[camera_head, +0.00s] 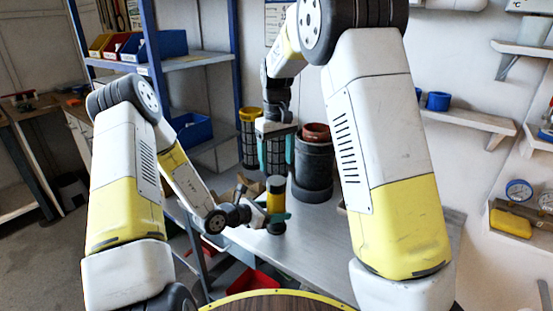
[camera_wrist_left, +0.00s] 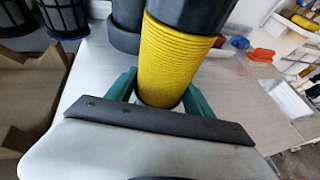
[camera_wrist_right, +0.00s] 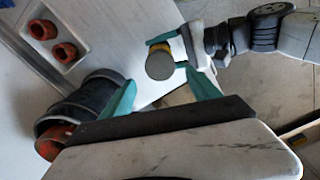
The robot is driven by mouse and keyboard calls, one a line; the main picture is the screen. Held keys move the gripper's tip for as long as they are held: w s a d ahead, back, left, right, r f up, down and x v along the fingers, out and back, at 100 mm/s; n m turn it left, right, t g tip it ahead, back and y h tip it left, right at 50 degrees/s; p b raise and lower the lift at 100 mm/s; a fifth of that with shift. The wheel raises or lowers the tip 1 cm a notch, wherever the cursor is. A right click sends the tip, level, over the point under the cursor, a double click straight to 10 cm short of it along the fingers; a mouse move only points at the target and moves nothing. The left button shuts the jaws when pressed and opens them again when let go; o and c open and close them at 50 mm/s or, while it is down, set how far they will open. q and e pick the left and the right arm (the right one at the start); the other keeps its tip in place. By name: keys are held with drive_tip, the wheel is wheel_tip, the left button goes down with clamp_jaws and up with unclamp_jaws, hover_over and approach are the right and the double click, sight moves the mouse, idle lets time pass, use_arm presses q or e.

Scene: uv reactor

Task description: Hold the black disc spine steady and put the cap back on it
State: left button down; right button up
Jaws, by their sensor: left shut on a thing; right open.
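My left gripper (camera_head: 275,217) is shut around an upright cylinder (camera_head: 275,203) with black ends and a yellow ribbed middle. Its yellow ribs fill the space between the teal fingers in the left wrist view (camera_wrist_left: 175,62). My right gripper (camera_head: 276,164) is open and empty above this cylinder. In the right wrist view, the cylinder's round grey top (camera_wrist_right: 160,66) shows beyond and between the open fingers, apart from them. I cannot tell for certain which part is the disc spine, or pick out a separate cap.
A large dark cylinder (camera_head: 314,172) with a red-brown piece in its top stands close at the right. Black mesh cylinders (camera_head: 248,145) stand behind. Red rings (camera_wrist_right: 42,28) sit on a pale tray. The grey tabletop (camera_head: 325,232) is clear in front.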

sight(276, 180)
drive_tip(key=shift+f, duration=4.05)
drive_tip(key=c, duration=1.4)
drive_tip(key=o, duration=1.6)
wheel_tip(276, 180, up, 12)
drive_tip(key=shift+r, duration=0.1)
